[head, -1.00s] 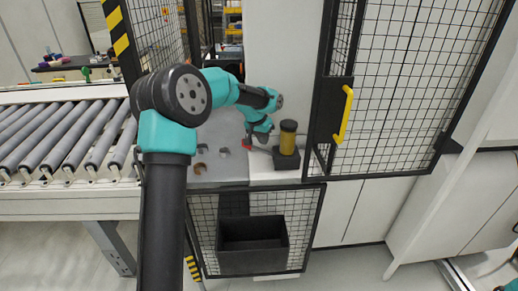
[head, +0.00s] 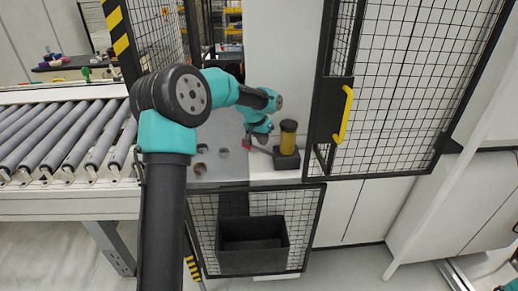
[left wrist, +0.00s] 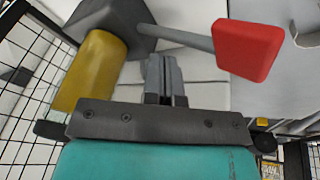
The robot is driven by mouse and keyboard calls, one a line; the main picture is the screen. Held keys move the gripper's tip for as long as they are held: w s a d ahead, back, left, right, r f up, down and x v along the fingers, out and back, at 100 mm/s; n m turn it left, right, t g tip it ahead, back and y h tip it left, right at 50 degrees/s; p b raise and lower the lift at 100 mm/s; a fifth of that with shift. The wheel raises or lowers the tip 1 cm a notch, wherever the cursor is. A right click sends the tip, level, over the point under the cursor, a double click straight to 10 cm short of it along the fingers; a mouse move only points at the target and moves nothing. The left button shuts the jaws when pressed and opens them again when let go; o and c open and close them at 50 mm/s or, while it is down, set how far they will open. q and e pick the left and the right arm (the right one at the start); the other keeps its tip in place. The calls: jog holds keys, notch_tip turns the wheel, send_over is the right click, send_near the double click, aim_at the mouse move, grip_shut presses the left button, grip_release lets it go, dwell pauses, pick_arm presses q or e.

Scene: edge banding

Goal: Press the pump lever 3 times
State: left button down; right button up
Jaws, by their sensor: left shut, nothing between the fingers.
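The pump has a yellow cylinder (head: 288,140) on a dark block base (head: 287,160), standing on the light worktop. Its grey lever ends in a red pad, seen small beside my gripper in the head view. In the left wrist view the red pad (left wrist: 248,48) is large at upper right, the grey lever rod (left wrist: 178,38) runs to the dark base, and the yellow cylinder (left wrist: 92,72) is at left. My left gripper (left wrist: 166,72) is shut and empty, close to the lever rod; contact cannot be told. My right gripper is out of view.
A mesh gate with a yellow handle (head: 344,115) stands right of the pump. A black bin (head: 253,245) sits below the worktop. A roller conveyor (head: 60,145) is at left. Small curved pieces (head: 199,167) lie on the grey plate left of the pump.

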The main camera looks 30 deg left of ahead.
aim_at(257, 148)
pick_arm(q)
jog(key=shift+s+a+f, duration=0.2)
jog(key=shift+a+f, duration=0.1)
jog(key=shift+f, duration=0.35)
jog(key=shift+s+a+f, duration=0.25)
jog(key=shift+f, duration=0.4)
jog(key=shift+s+a+f, duration=0.2)
jog(key=shift+a+f, duration=0.1)
jog(key=shift+f, duration=0.35)
dwell(3.0)
dwell(0.5)
jog(key=shift+w+d+r, duration=0.25)
jog(key=shift+d+r, duration=0.05)
jog(key=shift+r, duration=0.4)
jog(key=shift+w+d+r, duration=0.2)
jog(key=shift+d+r, duration=0.15)
jog(key=shift+r, duration=0.35)
jog(key=shift+w+d+r, duration=0.25)
jog(key=shift+d+r, duration=0.05)
jog(key=shift+r, duration=0.4)
jog(key=shift+r, duration=0.1)
jog(key=shift+w+d+r, duration=0.25)
jog(key=shift+d+r, duration=0.05)
jog(key=shift+r, duration=0.4)
jog(key=shift+w+d+r, duration=0.25)
jog(key=shift+d+r, duration=0.1)
jog(key=shift+r, duration=0.35)
jog(key=shift+w+d+r, duration=0.25)
jog(key=shift+d+r, duration=0.05)
jog(key=shift+r, duration=0.4)
